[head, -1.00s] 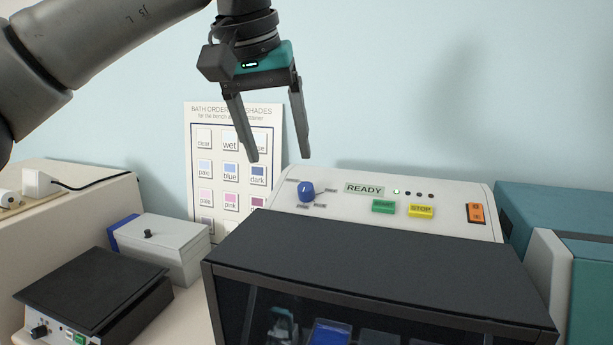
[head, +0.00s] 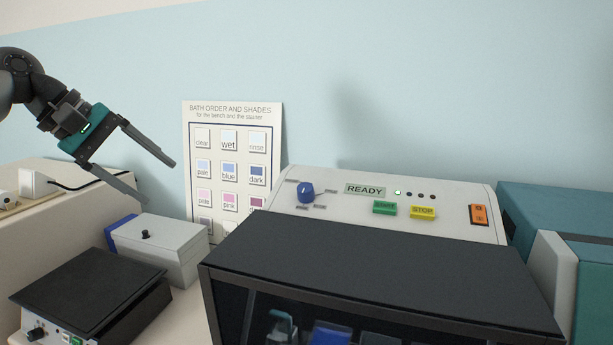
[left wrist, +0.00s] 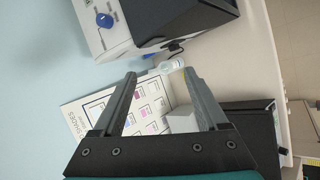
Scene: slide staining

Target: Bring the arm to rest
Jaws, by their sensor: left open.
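My left gripper (head: 160,180) is at the left of the head view, in the air above the grey lidded box. Its two fingers are spread apart with nothing between them. In the left wrist view the open fingers (left wrist: 160,80) point toward the shade chart and the bench. My right gripper is in neither view.
The stainer (head: 440,226) has a blue knob (head: 305,192), a READY label, and green and yellow buttons. Its dark hood (head: 380,262) is in front. A shade chart (head: 211,123) leans on the wall. A grey box (head: 170,240) and a black-topped device (head: 90,285) stand left.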

